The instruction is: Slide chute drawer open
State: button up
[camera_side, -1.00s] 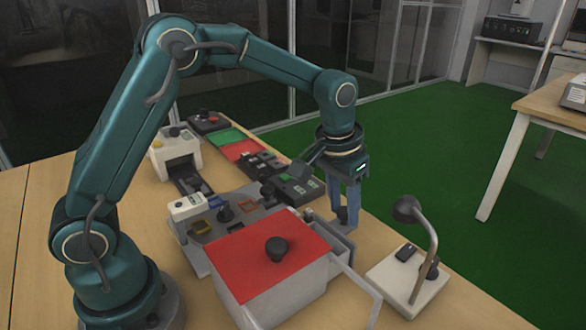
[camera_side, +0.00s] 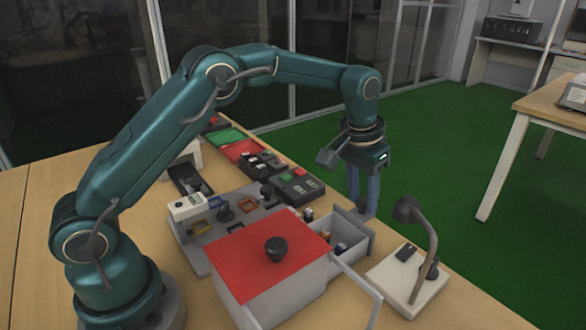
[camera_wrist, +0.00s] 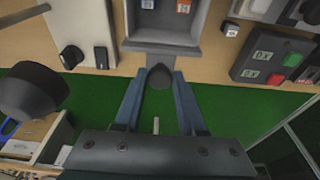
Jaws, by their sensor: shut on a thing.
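The chute drawer (camera_side: 353,232) is a grey open-topped tray that stands pulled out from the side of the white box with a red top (camera_side: 262,255). Small blocks, blue and orange among them, lie inside it. The drawer also shows at the top of the wrist view (camera_wrist: 162,47). My gripper (camera_side: 362,207) points down at the drawer's outer end. In the wrist view my gripper (camera_wrist: 160,78) has its two blue fingers on either side of the dark round drawer knob (camera_wrist: 160,77) and is shut on it.
A lamp on a white base (camera_side: 408,275) stands close to the right of the drawer. A dark box with red and green buttons (camera_side: 297,184) lies behind it. The table edge and green floor (camera_side: 440,150) are beyond my gripper.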

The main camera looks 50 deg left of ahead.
jog(key=o, duration=0.7)
jog(key=shift+r, duration=2.5)
